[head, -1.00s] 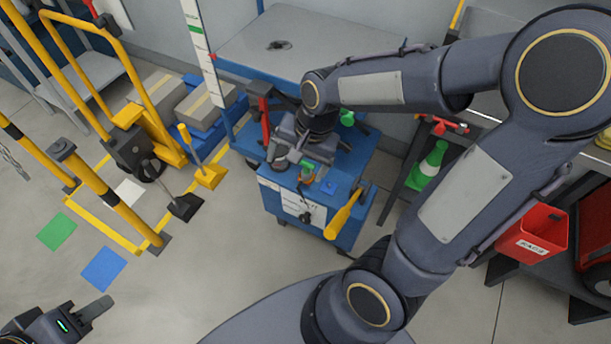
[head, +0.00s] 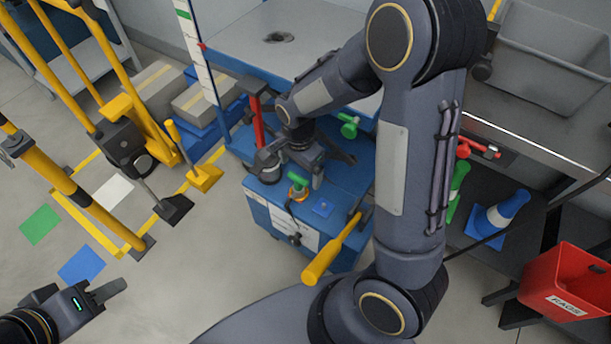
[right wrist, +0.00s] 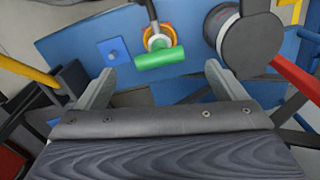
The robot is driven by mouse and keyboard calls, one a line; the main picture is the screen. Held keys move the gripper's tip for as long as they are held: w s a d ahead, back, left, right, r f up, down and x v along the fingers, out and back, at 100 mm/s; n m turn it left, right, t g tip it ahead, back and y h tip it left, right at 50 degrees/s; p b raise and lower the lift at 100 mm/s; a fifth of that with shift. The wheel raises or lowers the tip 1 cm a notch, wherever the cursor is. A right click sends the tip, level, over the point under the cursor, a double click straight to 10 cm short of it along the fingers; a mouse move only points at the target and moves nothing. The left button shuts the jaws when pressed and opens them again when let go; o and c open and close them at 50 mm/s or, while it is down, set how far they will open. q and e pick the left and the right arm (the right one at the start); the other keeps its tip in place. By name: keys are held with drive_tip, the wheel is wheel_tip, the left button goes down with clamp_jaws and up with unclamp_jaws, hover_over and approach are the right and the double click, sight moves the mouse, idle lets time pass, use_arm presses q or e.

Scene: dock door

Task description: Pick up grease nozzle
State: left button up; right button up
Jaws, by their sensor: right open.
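A piece with a green crossbar and an orange ring (head: 298,184), which looks like the grease nozzle, stands at the front of the blue cart top. In the right wrist view its green bar (right wrist: 160,58) lies just beyond and between my fingertips. My right gripper (head: 292,163) is over the cart top, close behind the green bar in the head view. In the right wrist view this gripper (right wrist: 160,76) is open, with nothing between its fingers; I cannot tell its height above the bar. My left gripper (head: 90,293) is far away at lower left, over bare floor.
A dark round item (right wrist: 246,40) stands right beside the green bar on the blue cart (head: 258,208). A red-handled tool (head: 257,122) rises behind. A yellow handle (head: 333,252) sticks out in front. Another green fitting (head: 348,127) lies farther back.

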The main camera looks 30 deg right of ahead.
sight(299, 184)
drive_tip(key=f+b, duration=0.1)
drive_tip(key=f, duration=0.1)
drive_tip(key=f+b, duration=0.1)
drive_tip(key=f, duration=0.2)
drive_tip(key=f+b, duration=0.1)
drive_tip(key=f, duration=0.1)
drive_tip(key=shift+s+a+f, duration=0.1)
drive_tip(key=shift+a+f, duration=0.15)
drive_tip(key=shift+f, duration=0.1)
drive_tip(key=c, duration=1.2)
drive_tip(key=shift+r, duration=0.2)
